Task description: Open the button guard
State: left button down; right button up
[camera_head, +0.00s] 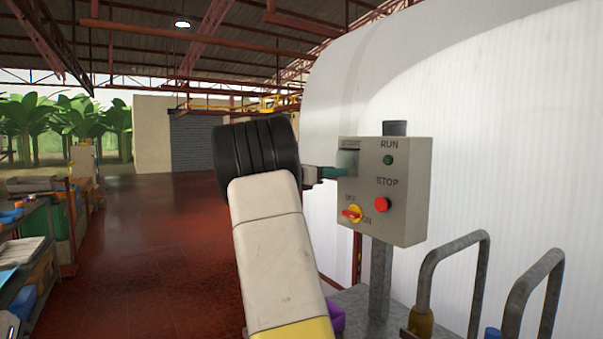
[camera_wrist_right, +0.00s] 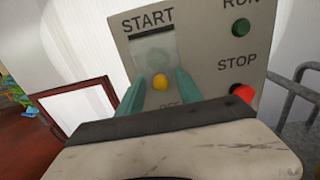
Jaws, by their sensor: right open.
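The grey control box (camera_head: 384,190) stands on a post, with its START button guard (camera_head: 347,160) at the upper left of its face. In the right wrist view the guard (camera_wrist_right: 152,50) is a clear flap lying over the START button, seemingly closed. A small yellow knob (camera_wrist_right: 160,82) shows at its lower edge. My right gripper (camera_head: 335,172) reaches in from the left to the guard. Its green fingers (camera_wrist_right: 158,92) are apart, one on each side of the knob; contact cannot be told. My left gripper is not in view.
Grey metal rails (camera_head: 450,275) stand at the lower right. A white curved wall (camera_head: 480,110) is behind the box. Red floor lies open to the left.

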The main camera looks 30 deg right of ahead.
grip_shut()
dwell(1.4)
